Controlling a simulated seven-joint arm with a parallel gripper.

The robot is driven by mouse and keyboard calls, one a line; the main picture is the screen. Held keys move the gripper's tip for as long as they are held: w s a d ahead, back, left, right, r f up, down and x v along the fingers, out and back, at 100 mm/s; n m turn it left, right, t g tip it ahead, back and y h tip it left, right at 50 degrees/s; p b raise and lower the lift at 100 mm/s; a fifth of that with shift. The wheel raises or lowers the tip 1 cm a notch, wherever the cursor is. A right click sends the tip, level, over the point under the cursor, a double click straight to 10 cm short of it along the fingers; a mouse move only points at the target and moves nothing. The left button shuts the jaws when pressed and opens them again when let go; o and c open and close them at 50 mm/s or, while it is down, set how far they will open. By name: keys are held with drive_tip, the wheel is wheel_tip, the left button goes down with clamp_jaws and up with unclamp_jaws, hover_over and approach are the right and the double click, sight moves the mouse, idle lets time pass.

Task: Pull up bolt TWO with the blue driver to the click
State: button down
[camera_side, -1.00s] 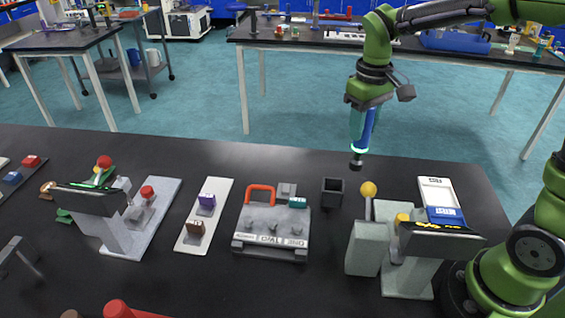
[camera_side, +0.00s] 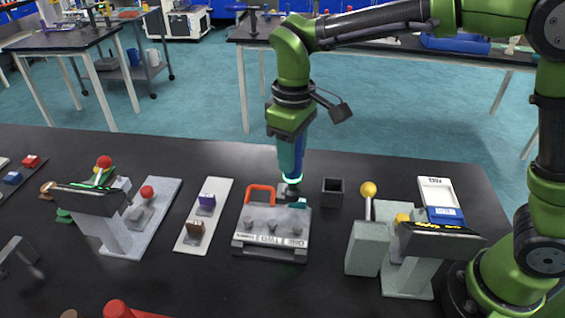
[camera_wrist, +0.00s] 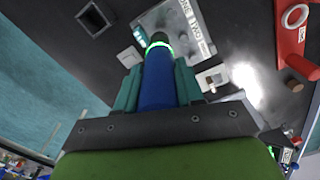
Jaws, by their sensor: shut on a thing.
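My gripper (camera_side: 290,152) points down and is shut on the blue driver (camera_wrist: 158,85), which is upright between its teal fingers. The driver has a glowing green ring and a dark tip (camera_side: 292,190). The tip is over the back edge of the grey bolt plate (camera_side: 243,241), behind its row of bolts. Whether it touches anything there cannot be told. The middle bolt (camera_side: 271,226) stands behind the TWO label; the ONE label is to its right. In the wrist view the plate (camera_wrist: 203,42) lies beyond the driver, which hides part of it.
An orange handle (camera_side: 261,188) rises at the plate's back left, and a teal block (camera_side: 298,203) sits at its back right. A dark open box (camera_side: 333,191) stands right of the plate. A yellow-knobbed lever (camera_side: 368,190) is farther right. A white strip with blocks (camera_side: 214,211) lies left.

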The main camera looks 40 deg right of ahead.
drive_tip(key=shift+n, duration=0.6)
drive_tip(key=a, duration=0.1)
drive_tip(key=a+r, duration=0.1)
drive_tip(key=a, duration=0.3)
drive_tip(key=shift+r, duration=0.4)
drive_tip(key=shift+f, duration=2.85)
drive_tip(key=shift+f, duration=1.1)
drive_tip(key=shift+r, duration=0.1)
drive_tip(key=shift+r, duration=2.45)
